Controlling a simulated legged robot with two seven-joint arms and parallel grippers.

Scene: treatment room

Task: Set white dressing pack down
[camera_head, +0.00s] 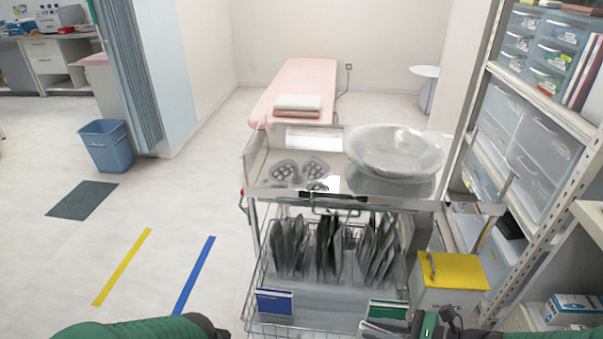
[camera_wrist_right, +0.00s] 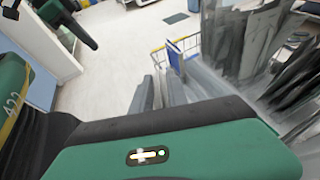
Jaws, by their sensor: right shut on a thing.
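My right gripper (camera_head: 388,326) is at the bottom of the head view, low in front of the wire trolley. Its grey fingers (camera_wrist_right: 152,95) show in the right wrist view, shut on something. The held thing is mostly hidden; a pale, see-through blur beside the fingers may be the white dressing pack, but I cannot make out its outline. My left arm enters at the lower left of the head view, ending in a dark part; its gripper fingers do not show.
The trolley has a steel top tray (camera_head: 262,178) with a clear-wrapped bowl (camera_head: 395,150) and two kidney-shaped packs. Its wire basket (camera_head: 262,318) holds several grey pouches (camera_head: 290,245). A yellow-lidded bin (camera_head: 450,272) and shelves stand right.

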